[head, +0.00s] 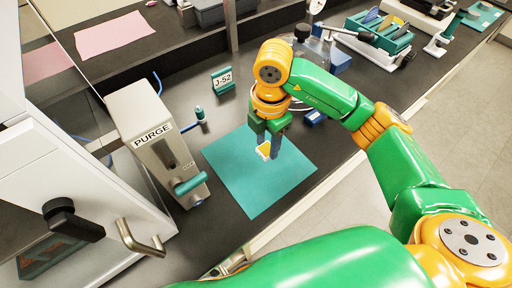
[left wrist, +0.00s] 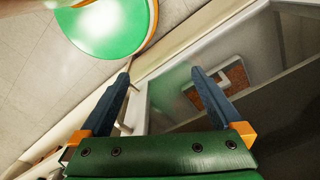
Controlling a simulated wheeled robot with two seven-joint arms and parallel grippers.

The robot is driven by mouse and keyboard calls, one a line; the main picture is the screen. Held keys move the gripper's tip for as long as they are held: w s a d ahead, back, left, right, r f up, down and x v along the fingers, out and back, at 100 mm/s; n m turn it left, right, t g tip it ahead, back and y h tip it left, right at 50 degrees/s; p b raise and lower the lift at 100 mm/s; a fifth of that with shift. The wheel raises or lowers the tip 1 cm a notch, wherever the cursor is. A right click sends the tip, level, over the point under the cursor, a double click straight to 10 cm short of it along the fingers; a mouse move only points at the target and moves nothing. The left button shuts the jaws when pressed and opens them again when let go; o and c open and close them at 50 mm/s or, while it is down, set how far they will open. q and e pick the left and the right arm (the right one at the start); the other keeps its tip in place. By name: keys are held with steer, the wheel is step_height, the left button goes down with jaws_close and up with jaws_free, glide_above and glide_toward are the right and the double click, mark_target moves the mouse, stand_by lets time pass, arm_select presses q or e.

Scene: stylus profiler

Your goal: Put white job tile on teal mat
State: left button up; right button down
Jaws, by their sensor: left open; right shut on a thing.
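The teal mat (head: 240,185) lies flat on the dark bench in the head view. My right gripper (head: 267,154) points down over the upper right part of the mat. It is shut on a small white tile (head: 262,149), which shows only partly between the fingers. I cannot tell whether the tile touches the mat. My left gripper (left wrist: 162,76) is open and empty in the left wrist view, and it is out of the head view.
A PURGE box (head: 150,135) with a teal handle stands left of the mat. A J-52 sign (head: 222,80) and a small teal-topped post (head: 199,115) stand behind it. A teal rack (head: 380,38) is at the back right. The mat's front left is clear.

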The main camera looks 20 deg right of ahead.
mark_target(258, 159)
steer(key=w+f, duration=0.1)
steer(key=w+a+f, duration=0.1)
steer(key=shift+a+f, duration=0.25)
steer(key=shift+f, duration=0.1)
step_height(258, 159, down, 3)
steer(key=shift+w+f+p, duration=0.15)
steer(key=shift+f+p, duration=0.05)
steer(key=shift+p, duration=0.75)
steer(key=shift+f, duration=0.1)
steer(key=shift+f, duration=0.1)
steer(key=shift+w+f+b, duration=0.1)
steer(key=shift+f+b, duration=0.05)
steer(key=shift+b, duration=0.15)
steer(key=shift+c, duration=1.9)
jaws_free()
steer(key=shift+r, duration=0.2)
